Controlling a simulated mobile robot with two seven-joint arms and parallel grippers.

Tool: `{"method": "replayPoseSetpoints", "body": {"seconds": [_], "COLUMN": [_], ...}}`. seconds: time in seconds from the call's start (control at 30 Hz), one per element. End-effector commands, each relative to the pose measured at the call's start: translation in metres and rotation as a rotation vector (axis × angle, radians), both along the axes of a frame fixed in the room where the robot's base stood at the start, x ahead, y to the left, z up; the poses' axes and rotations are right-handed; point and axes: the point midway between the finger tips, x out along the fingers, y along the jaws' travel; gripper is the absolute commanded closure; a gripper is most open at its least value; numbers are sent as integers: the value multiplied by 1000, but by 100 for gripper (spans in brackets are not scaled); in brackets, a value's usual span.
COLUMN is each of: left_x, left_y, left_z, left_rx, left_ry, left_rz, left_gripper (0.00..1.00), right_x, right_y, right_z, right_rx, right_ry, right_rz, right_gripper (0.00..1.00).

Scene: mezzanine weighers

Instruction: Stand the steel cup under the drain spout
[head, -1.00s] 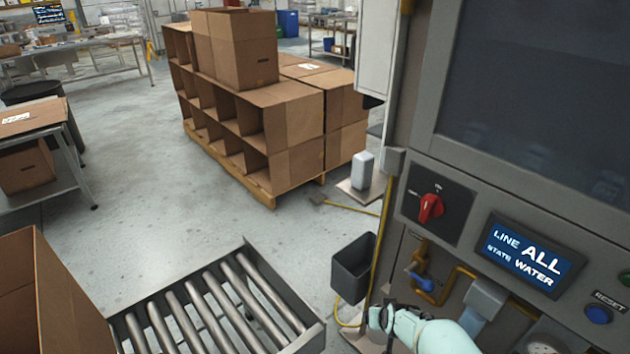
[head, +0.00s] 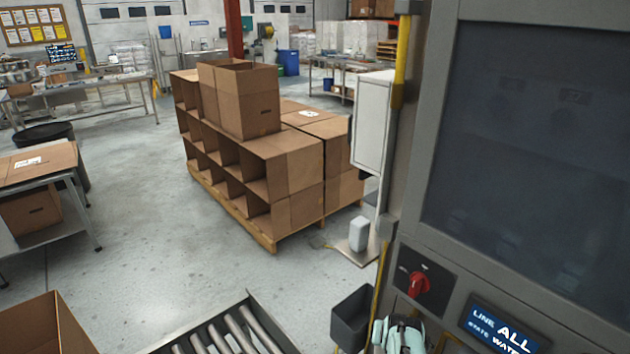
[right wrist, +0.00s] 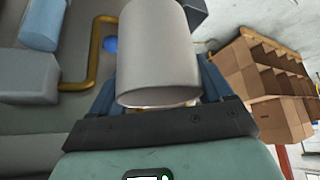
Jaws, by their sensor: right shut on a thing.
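My right gripper (right wrist: 160,85) is shut on the steel cup (right wrist: 158,50), a plain grey cylinder, which fills the middle of the right wrist view between the two dark fingers. In the head view my right gripper (head: 398,338) is at the bottom edge, in front of the machine, and I cannot make out the cup there. Brass pipe (right wrist: 95,72) with a blue valve handle (right wrist: 110,43) shows behind the cup in the right wrist view. I cannot tell the drain spout apart from these fittings. My left gripper is out of view.
The machine panel with a red knob (head: 418,285) and a display (head: 500,330) stands close on the right. A dark bin (head: 352,318) is just left of my gripper. A roller conveyor (head: 235,335) and an open carton (head: 45,330) lie at lower left.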

Motion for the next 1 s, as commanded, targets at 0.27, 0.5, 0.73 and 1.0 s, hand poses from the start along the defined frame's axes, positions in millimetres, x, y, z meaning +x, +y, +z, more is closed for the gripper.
{"method": "replayPoseSetpoints", "body": {"seconds": [0.27,0.5,0.73,1.0], "left_x": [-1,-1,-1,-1], "left_y": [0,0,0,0], "left_z": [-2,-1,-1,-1], "left_rx": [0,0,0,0], "left_ry": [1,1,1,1], "left_rz": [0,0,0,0], "left_gripper": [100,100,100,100], "right_x": [-30,-50,-54,-54], "right_y": [-14,1,7,7], "right_z": [-76,-106,-109,-109], "right_rx": [6,2,2,1], "right_ry": [7,2,0,1], "right_rz": [116,252,285,286], "right_gripper": [54,54,54,54]}}
